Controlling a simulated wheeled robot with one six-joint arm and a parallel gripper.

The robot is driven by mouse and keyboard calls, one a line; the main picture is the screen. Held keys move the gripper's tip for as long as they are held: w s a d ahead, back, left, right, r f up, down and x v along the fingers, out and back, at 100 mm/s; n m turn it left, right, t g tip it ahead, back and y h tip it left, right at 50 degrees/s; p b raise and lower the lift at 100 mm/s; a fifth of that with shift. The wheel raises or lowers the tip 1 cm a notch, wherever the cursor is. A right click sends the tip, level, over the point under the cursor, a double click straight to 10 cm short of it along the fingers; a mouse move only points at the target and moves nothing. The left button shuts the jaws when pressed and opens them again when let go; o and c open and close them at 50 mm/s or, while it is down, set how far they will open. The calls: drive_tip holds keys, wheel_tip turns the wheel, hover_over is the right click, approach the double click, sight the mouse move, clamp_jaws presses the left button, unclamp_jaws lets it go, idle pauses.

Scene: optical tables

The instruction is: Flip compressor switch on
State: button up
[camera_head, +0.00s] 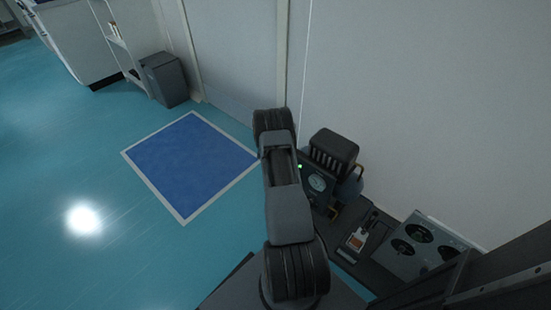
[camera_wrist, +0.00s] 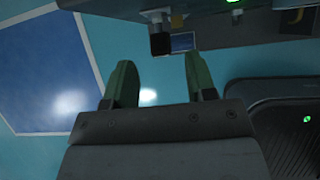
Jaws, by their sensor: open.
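A dark ribbed machine that looks like the compressor (camera_head: 333,150) stands against the wall in the head view. Its front has a round gauge (camera_head: 317,183) and a small lit green light (camera_head: 299,167). My arm covers part of this front. I cannot make out the compressor switch for certain. In the wrist view, my gripper (camera_wrist: 159,62) is open, with its two green fingers apart and nothing between them. A small black block (camera_wrist: 160,43) on the equipment's underside or front edge shows just beyond the fingertips; I cannot tell whether it is the switch. My gripper is hidden in the head view.
Right of the compressor are a small panel with an orange-and-white part (camera_head: 357,239) and a grey box with round dark dials (camera_head: 421,247). A dark rounded casing (camera_wrist: 285,125) is close on the wrist view's right. Open floor with a blue square (camera_head: 190,163) is at left.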

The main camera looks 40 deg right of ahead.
drive_tip(key=p+v, duration=0.1)
drive_tip(key=v, duration=0.8)
idle(0.4)
